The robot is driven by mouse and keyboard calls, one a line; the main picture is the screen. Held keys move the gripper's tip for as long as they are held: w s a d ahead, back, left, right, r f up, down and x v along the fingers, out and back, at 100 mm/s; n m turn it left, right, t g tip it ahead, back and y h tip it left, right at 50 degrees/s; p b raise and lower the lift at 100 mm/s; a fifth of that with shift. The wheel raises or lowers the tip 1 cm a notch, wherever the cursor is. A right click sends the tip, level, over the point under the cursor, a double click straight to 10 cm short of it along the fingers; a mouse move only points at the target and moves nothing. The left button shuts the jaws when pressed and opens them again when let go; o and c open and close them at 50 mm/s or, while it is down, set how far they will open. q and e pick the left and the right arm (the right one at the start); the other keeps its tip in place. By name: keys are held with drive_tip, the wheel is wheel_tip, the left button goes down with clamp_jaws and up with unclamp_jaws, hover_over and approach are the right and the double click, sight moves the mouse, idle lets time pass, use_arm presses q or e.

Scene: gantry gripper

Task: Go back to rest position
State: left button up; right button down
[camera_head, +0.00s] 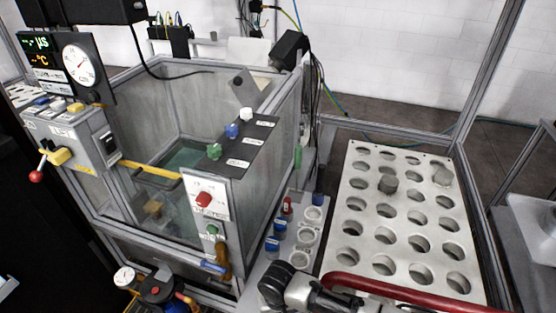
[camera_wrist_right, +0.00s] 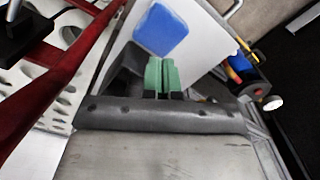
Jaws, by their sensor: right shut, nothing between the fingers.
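My right gripper (camera_wrist_right: 161,76) shows in the right wrist view, with its two green fingers close together. It is shut and holds nothing. In the head view, a grey and black arm part that looks like mine comes in at the bottom edge, in front of the small rack and the perforated plate. The right gripper's fingers cannot be made out there. My left gripper is in neither view.
A glass-walled tank (camera_head: 190,120) in a metal frame fills the left and centre. A perforated metal plate (camera_head: 400,207) stands on the right, with a red bar (camera_head: 400,290) across its near end. A small rack (camera_head: 262,268) with blue-capped vials lies between them.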

drive_tip(key=s+a+r+n+y, duration=0.1)
drive_tip(key=s+a+r+y, duration=0.1)
drive_tip(key=s+r+y, duration=0.4)
drive_tip(key=s+d+r+m+t+h, duration=0.15)
drive_tip(key=s+d+r+h, duration=0.35)
drive_tip(key=d, duration=0.7)
drive_tip(key=s+d+r+t+h, duration=0.1)
drive_tip(key=s+d+r+t, duration=0.15)
drive_tip(key=s+d, duration=0.6)
wheel_tip(320, 180, down, 27)
drive_tip(key=w+d+g, duration=0.1)
drive_tip(key=d+g, duration=0.1)
drive_tip(key=s+d+f+g, duration=0.1)
drive_tip(key=s+d+f, duration=0.2)
drive_tip(key=s+f, duration=1.2)
drive_tip(key=shift+s, duration=0.2)
